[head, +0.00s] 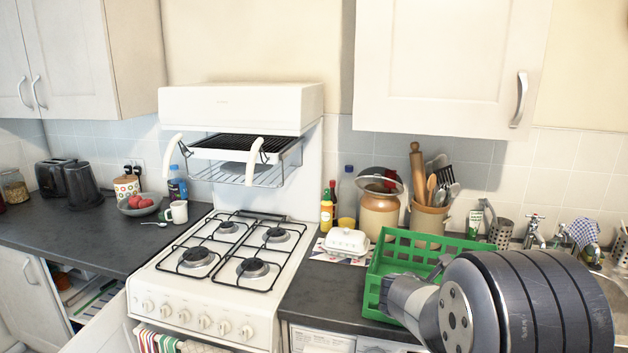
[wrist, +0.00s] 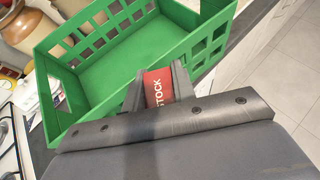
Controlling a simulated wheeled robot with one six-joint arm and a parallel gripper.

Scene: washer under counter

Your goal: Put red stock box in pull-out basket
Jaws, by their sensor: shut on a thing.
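The red stock box (wrist: 158,88), with white "STOCK" lettering, is between the fingers of my gripper (wrist: 160,84) in the wrist view. My gripper is shut on it. No basket marked as pull-out is clearly seen.
A white butter dish (head: 347,241), a lidded crock (head: 380,212) and a utensil pot (head: 428,217) stand beside the green basket. The gas hob (head: 224,255) is to the left. A cupboard at lower left (head: 88,290) stands open with things inside.

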